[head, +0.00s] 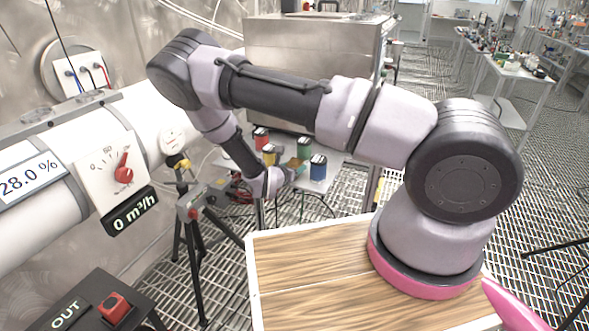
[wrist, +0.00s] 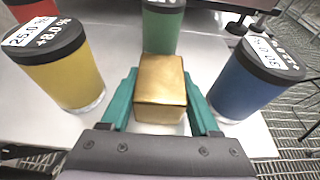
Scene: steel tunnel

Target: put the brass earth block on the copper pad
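The brass earth block (wrist: 160,80) is a gold-coloured block between the two teal fingers of my gripper (wrist: 160,100) in the wrist view. The fingers lie close along its left and right sides, and my gripper looks shut on it. In the head view my gripper (head: 291,169) is low over a small light table (head: 322,184), among coloured cans, with the block small and partly hidden at its tip. Whether the block touches the table top is hard to tell. I cannot make out the copper pad in either view.
A yellow can (wrist: 65,70) stands left of the block, a green can (wrist: 161,28) just behind it and a blue can (wrist: 243,80) to its right. A red can (wrist: 32,10) is at the far left. A tripod (head: 192,225) stands left of the table.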

